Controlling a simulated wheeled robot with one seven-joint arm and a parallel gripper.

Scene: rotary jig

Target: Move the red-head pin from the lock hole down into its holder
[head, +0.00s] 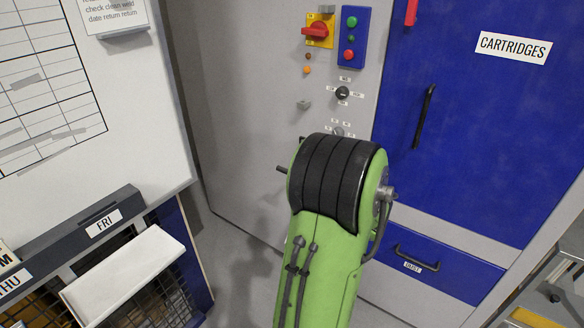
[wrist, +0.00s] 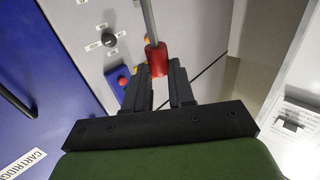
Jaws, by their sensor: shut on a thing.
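The red-head pin shows in the wrist view: its red head (wrist: 157,61) lies at my fingertips, and its thin grey shaft runs up out of the top of the picture. My gripper (wrist: 164,74) is shut on the red head with its two black fingers. The far end of the shaft is out of view, so I cannot tell whether it is in a hole. In the head view my green and black arm hides the gripper and the pin. I cannot make out the lock hole or the holder in either view.
A grey panel carries a red rotary switch (head: 318,31), a blue button box (head: 352,38) and a black knob (head: 342,93). A blue cartridges door (head: 470,120) and a drawer (head: 440,262) are at right. A whiteboard (head: 120,90) and a white-lidded bin (head: 125,275) are at left.

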